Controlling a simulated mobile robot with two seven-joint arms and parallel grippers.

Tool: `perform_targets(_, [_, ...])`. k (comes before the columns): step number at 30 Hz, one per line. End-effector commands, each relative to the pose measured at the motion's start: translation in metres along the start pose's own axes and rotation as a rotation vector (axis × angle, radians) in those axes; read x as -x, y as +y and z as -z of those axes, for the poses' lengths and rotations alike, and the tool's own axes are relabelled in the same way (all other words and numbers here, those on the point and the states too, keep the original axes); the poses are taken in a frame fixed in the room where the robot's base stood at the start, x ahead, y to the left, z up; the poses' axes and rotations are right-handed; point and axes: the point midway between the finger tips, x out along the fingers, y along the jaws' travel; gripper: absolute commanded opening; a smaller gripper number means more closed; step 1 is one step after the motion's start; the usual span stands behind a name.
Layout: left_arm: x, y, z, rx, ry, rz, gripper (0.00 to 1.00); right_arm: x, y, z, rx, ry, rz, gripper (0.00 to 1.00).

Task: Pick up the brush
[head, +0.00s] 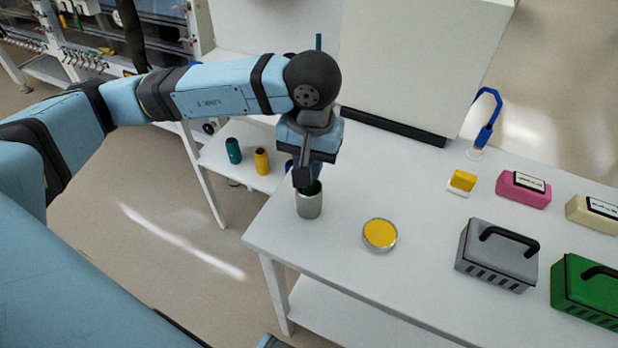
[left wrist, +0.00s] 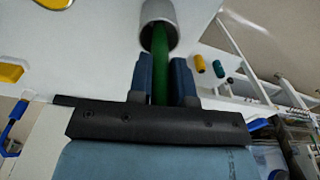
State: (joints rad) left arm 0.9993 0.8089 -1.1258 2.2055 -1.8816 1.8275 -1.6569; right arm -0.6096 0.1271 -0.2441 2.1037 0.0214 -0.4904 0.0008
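The brush shows as a green handle (left wrist: 160,62) standing in a grey metal cup (head: 309,204); its lower end is hidden inside the cup. The cup also shows in the left wrist view (left wrist: 158,14), with its mouth around the handle. My left gripper (head: 306,183) points down just above the cup, near the table's left edge. In the left wrist view its two dark blue fingers (left wrist: 161,75) lie close along both sides of the handle and appear shut on it. My right gripper is not in view.
A round dish of yellow material (head: 380,234) lies right of the cup. A grey box with a handle (head: 497,257), a green box (head: 588,290), a pink box (head: 523,190) and a blue looped tool (head: 485,135) stand further right. Teal (head: 233,150) and yellow (head: 262,161) cylinders stand on the left.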

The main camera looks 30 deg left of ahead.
Motion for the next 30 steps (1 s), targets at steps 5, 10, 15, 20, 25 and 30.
perform_targets(5, [0.000,0.000,0.000,0.000,0.000,0.000,0.00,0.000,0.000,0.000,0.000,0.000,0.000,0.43])
perform_targets(10, [0.003,0.000,0.000,0.000,0.001,0.000,0.00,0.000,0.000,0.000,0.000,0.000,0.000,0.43])
perform_targets(15, [0.016,0.000,0.001,-0.001,0.002,-0.001,0.00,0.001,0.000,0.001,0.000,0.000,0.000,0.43])
perform_targets(20, [0.045,-0.001,0.001,-0.001,0.004,-0.003,0.00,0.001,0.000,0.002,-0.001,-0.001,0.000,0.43])
perform_targets(25, [0.089,-0.002,0.001,-0.001,0.005,-0.002,0.00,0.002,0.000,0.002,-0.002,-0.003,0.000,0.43])
perform_targets(30, [0.136,-0.003,0.001,-0.001,0.005,-0.002,0.00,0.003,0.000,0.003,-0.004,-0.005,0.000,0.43])
